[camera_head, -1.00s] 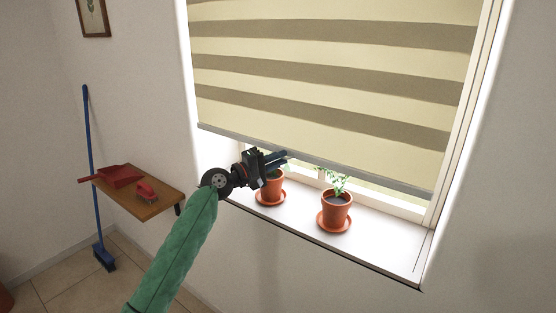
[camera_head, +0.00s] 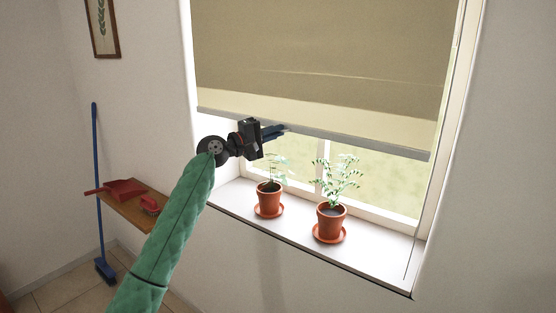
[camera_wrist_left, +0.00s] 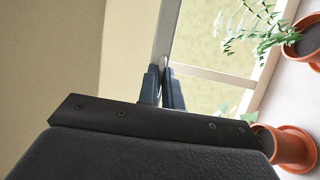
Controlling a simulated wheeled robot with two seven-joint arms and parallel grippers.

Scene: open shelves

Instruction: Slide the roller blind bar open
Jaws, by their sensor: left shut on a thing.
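The roller blind (camera_head: 320,60) hangs in the window, with its grey bar (camera_head: 350,146) along the lower edge. The bar is above both plants, and the window glass shows beneath it. My left gripper (camera_head: 283,129) is at the bar, left of its middle. In the left wrist view, the left gripper (camera_wrist_left: 165,88) has its two dark fingers shut on the bar (camera_wrist_left: 164,40), one on each side. My right gripper is not in view.
Two potted plants, the left one (camera_head: 269,199) and the right one (camera_head: 331,222), stand on the white windowsill (camera_head: 375,246) below the bar. A small wooden shelf (camera_head: 130,213) with a red dustpan (camera_head: 124,189) and brush is at the left, beside a blue broom (camera_head: 97,180).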

